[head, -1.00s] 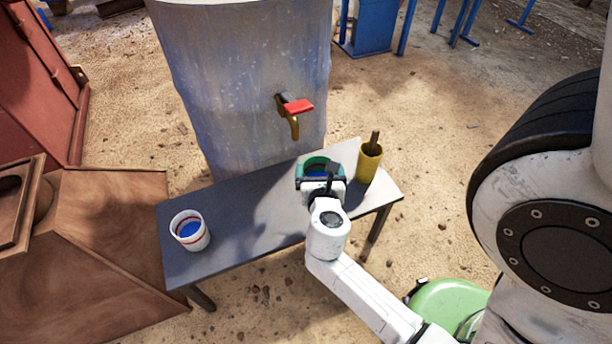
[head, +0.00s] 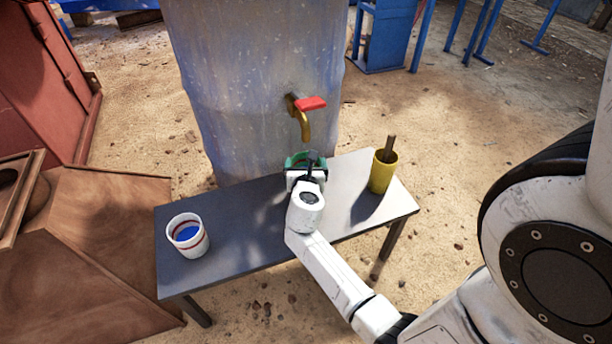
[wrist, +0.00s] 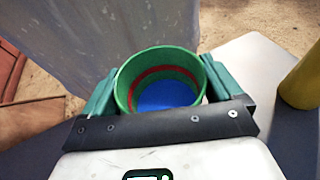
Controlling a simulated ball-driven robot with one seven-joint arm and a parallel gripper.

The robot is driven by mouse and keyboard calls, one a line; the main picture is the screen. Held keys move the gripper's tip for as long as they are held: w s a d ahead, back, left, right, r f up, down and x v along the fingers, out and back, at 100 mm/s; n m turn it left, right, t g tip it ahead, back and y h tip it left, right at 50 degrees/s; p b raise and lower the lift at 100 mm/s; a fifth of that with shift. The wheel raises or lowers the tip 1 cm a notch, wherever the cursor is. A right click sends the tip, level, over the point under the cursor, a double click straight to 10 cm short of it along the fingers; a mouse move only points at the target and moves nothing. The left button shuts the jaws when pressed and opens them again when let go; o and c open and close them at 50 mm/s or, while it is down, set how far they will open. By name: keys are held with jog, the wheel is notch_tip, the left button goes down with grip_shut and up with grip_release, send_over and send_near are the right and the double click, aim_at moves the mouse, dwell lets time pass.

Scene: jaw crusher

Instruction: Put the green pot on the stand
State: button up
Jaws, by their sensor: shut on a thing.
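The green pot (head: 304,157) is held in my gripper (head: 305,164), near the back edge of a grey table and below a brass tap (head: 303,120) with a red handle. In the wrist view, the green pot (wrist: 127,84) shows a red band and a blue bottom inside. My gripper (wrist: 160,88) has one green finger on each side of it and is shut on it. The pot looks upright. Its underside is hidden, so I cannot tell whether it touches the table. No separate stand is clear; the grey table (head: 235,235) is the only surface beneath.
A white pot with red bands (head: 188,240) stands at the table's left end. A yellow pot holding a stick (head: 382,172) stands at the right. A large grey barrel (head: 255,80) carries the tap behind the table. The table's middle is clear.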

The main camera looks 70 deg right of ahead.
jog(key=shift+f+b, duration=0.95)
jog(key=shift+f, duration=0.55)
jog(key=shift+f, duration=0.1)
